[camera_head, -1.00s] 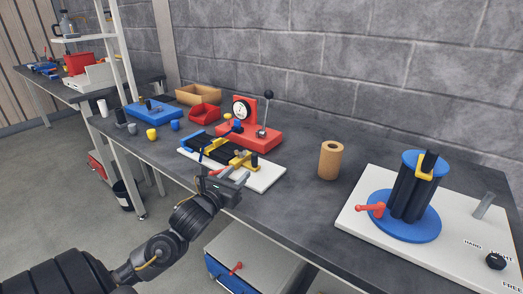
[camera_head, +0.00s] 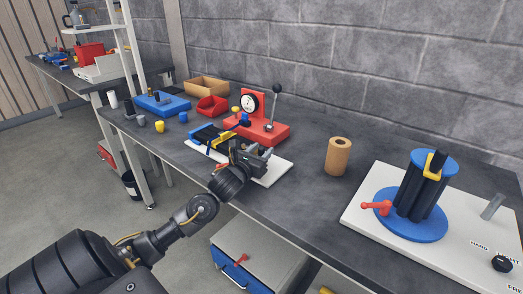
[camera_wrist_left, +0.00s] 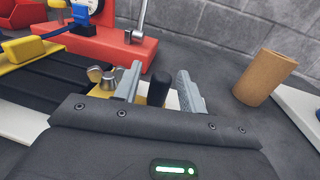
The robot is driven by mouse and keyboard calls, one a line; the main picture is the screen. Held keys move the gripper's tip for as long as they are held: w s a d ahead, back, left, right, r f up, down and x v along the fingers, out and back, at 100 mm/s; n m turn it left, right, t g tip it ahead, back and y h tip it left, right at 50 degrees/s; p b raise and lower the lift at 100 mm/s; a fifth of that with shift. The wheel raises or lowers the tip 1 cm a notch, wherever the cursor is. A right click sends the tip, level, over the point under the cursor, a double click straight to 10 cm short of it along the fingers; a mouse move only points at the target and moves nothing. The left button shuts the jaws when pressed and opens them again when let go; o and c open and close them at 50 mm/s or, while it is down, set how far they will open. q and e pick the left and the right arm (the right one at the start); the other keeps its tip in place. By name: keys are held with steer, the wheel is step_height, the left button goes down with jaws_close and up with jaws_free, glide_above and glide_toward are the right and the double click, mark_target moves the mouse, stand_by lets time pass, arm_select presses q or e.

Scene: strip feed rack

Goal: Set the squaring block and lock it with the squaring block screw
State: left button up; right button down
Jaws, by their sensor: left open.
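The strip feed fixture is a black ribbed bed with blue and yellow parts on a white base plate (camera_head: 273,176). In the left wrist view, a yellow block (camera_wrist_left: 104,90) sits at the near end of the black bed (camera_wrist_left: 50,85). A brass thumb screw (camera_wrist_left: 101,77) stands there, just left of my left gripper's fingers. My left gripper (camera_head: 262,156) is over the right end of the fixture. Its two grey fingers (camera_wrist_left: 160,88) are apart, with an upright black knob (camera_wrist_left: 157,90) between them; I cannot tell whether they touch it. My forearm and gripper hide much of the fixture's right end.
A red stand with a dial gauge (camera_head: 262,129) and lever is close behind the fixture. A cardboard roll (camera_head: 338,157) stands to the right, before a white board (camera_head: 365,215) with a blue-and-black reel. Bins and a blue tray (camera_head: 163,104) lie at the back left.

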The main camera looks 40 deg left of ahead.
arm_select(q)
steer(key=shift+w, duration=0.2)
jaws_close()
stand_by(0.3)
